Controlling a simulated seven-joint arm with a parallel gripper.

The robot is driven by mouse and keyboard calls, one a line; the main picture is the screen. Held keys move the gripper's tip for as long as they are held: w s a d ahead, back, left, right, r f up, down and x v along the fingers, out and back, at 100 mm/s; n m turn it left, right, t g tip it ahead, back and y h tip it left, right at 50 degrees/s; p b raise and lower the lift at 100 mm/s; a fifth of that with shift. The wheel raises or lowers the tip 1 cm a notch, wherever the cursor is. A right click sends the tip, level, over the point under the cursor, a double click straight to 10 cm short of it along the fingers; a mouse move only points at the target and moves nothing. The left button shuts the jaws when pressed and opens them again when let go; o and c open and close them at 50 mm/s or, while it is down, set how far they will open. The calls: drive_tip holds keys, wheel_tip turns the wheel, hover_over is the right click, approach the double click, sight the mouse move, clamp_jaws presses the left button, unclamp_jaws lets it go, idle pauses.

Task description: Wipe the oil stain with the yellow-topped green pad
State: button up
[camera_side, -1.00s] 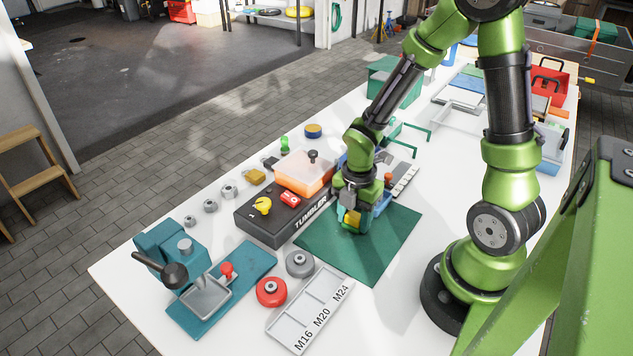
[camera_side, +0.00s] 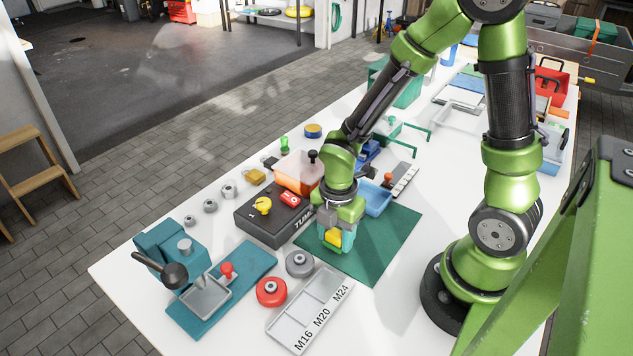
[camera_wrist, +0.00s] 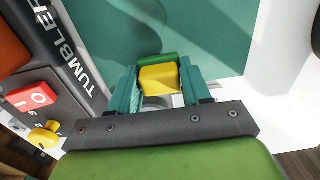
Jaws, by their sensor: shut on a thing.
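My gripper (camera_side: 338,236) is shut on the yellow-topped green pad (camera_side: 333,239), over the left part of the dark green mat (camera_side: 385,245). In the wrist view the pad's yellow top (camera_wrist: 160,78) sits between the two teal fingers of my gripper (camera_wrist: 158,88), with its green edge at the far side. I cannot tell whether the pad touches the mat. I cannot make out the oil stain on the mat; a darker patch beyond the pad in the wrist view looks like a shadow.
The tumbler box (camera_side: 262,225), with a yellow knob and red switch, stands close left of my gripper. A blue bin (camera_side: 377,199) is behind the mat. A grey M16/M20/M24 tray (camera_side: 300,318), a red disc (camera_side: 271,292) and a grey disc (camera_side: 299,264) lie in front.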

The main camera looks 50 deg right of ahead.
drive_tip(key=shift+r, duration=3.5)
drive_tip(key=shift+d+f, duration=0.65)
drive_tip(key=shift+f, duration=0.65)
drive_tip(key=shift+d+f, duration=0.6)
drive_tip(key=shift+f, duration=0.7)
drive_tip(key=shift+d+f, duration=0.65)
drive_tip(key=shift+f, duration=0.65)
drive_tip(key=shift+d+f, duration=0.2)
drive_tip(key=shift+d, duration=1.75)
drive_tip(key=shift+c, duration=0.5)
drive_tip(key=shift+a, duration=1.95)
wheel_tip(320, 180, up, 8)
